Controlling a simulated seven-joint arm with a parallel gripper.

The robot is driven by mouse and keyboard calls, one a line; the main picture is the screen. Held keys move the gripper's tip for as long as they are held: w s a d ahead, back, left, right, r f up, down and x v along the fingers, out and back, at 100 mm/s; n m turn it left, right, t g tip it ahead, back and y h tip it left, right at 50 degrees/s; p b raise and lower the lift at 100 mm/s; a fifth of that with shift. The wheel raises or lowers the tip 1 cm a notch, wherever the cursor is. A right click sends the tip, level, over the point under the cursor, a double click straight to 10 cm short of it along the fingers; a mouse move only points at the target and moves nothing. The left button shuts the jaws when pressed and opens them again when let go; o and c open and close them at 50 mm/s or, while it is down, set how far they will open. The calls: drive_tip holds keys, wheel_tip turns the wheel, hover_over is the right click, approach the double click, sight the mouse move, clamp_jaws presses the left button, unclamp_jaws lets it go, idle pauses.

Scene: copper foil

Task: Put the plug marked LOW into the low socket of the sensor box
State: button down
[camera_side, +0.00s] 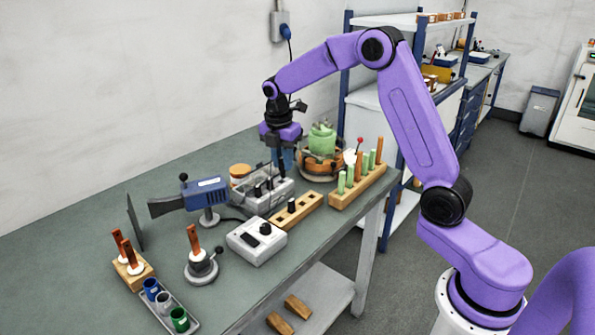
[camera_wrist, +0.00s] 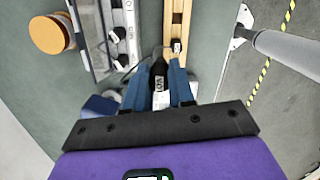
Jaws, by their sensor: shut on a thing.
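My gripper (camera_side: 277,168) points down at the bench, close by a grey box (camera_side: 262,203) that looks like the sensor box. In the wrist view my gripper's blue fingers (camera_wrist: 157,72) are shut on a dark plug (camera_wrist: 158,84). Its white label is turned round and looks like LOW. In that view the grey box (camera_wrist: 103,38) lies beyond the fingertips to the left, with small labels along its right side. I cannot tell which socket is the low one. The plug is apart from the box in the wrist view; its lower end is hard to see.
A wooden block (camera_side: 308,203) with holes and one upright dark plug (camera_side: 291,206) stands beside the box. A white meter box (camera_side: 256,243), a blue tool on a stand (camera_side: 204,190) and a rack of green and brown pegs (camera_side: 357,186) crowd nearby. An orange-lidded jar (camera_wrist: 50,34) stands left.

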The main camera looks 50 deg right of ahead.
drive_tip(key=w+d+f, duration=0.6)
drive_tip(key=w+d, duration=0.1)
drive_tip(key=shift+w+d+f, duration=0.15)
drive_tip(key=shift+w+d, duration=0.05)
drive_tip(key=shift+w, duration=0.15)
drive_tip(key=shift+f, duration=1.8)
idle(1.1)
drive_tip(key=c, duration=0.9)
unclamp_jaws()
drive_tip(key=shift+w, duration=0.1)
drive_tip(key=shift+c, duration=0.6)
